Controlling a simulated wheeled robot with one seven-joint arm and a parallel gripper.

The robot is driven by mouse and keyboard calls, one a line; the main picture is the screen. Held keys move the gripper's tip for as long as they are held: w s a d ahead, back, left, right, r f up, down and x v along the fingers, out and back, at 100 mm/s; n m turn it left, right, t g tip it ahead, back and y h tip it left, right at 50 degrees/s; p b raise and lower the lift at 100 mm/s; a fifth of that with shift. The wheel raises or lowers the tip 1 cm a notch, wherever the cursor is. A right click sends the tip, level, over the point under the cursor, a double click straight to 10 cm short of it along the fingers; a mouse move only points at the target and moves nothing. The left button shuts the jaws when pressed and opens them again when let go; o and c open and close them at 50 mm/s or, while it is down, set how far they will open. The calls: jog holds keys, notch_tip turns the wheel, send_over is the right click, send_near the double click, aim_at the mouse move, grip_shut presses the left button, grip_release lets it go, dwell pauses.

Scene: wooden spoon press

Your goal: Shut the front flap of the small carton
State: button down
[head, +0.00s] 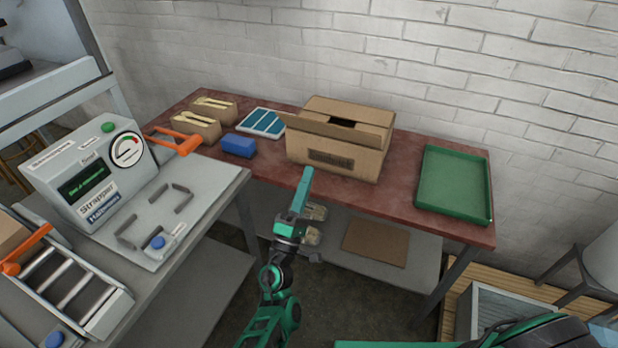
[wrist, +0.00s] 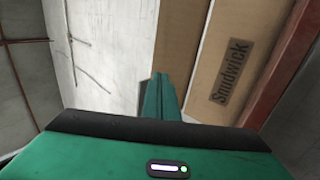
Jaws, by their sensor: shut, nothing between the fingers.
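The small brown carton (head: 335,158) stands on the red-brown table, with a printed label on its front face. Its front flap (head: 328,128) is raised along the near top edge and sticks out past the left corner. Behind the flap a dark gap shows in the top; the rest of the top looks covered. My gripper (head: 306,172) is shut and empty, its teal fingers in front of the carton's left front. In the wrist view the shut fingers (wrist: 158,97) point along the carton (wrist: 246,35), whose label reads sideways. Contact with the carton cannot be told.
A blue block (head: 238,145) and a teal-and-white tray (head: 262,122) lie left of the carton. Open boxes with wooden spoons (head: 197,124) stand further left. A green tray (head: 454,183) lies at the right. A grey strapping machine (head: 90,170) stands at left.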

aim_at(324, 126)
jog(key=x, duration=1.1)
